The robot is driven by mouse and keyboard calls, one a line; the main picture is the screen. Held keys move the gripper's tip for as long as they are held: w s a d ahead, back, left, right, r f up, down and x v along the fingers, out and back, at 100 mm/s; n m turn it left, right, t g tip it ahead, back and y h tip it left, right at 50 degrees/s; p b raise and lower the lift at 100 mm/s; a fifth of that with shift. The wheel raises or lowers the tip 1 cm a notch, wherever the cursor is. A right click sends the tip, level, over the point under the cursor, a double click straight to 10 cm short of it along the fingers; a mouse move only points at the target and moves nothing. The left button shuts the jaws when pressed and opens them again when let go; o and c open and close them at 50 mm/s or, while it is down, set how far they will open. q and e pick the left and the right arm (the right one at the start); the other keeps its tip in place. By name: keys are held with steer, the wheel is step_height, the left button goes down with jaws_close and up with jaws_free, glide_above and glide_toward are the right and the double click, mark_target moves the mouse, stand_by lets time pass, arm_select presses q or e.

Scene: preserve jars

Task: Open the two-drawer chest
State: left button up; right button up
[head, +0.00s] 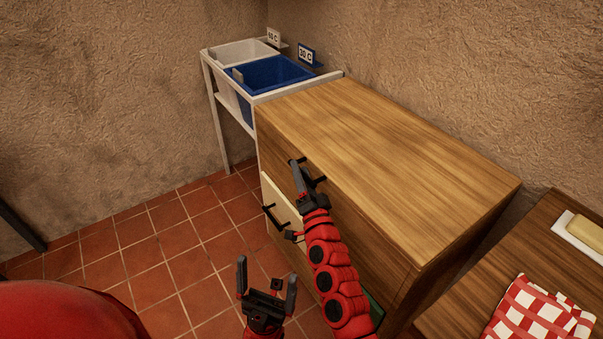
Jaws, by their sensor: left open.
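The two-drawer chest (390,165) has a wooden top and stands against the right wall. Its front faces left, with a wood-coloured upper part and a cream panel (279,198) below. A black bar handle (276,216) is on the cream panel. My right gripper (305,178) is at the upper front, beside or at another dark handle that it partly hides; I cannot tell whether its fingers are closed on it. My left gripper (267,287) is open and empty, lower down in front of the chest and apart from it. My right arm hides much of the chest's front.
A white rack behind the chest holds a white bin (238,52) and a blue bin (268,75) with temperature tags. At right, a wooden table (480,279) bears a red checked cloth (535,312) and a pale dish (565,234). The tiled floor (160,245) left of the chest is clear.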

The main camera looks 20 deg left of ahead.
jaws_close()
stand_by(1.3)
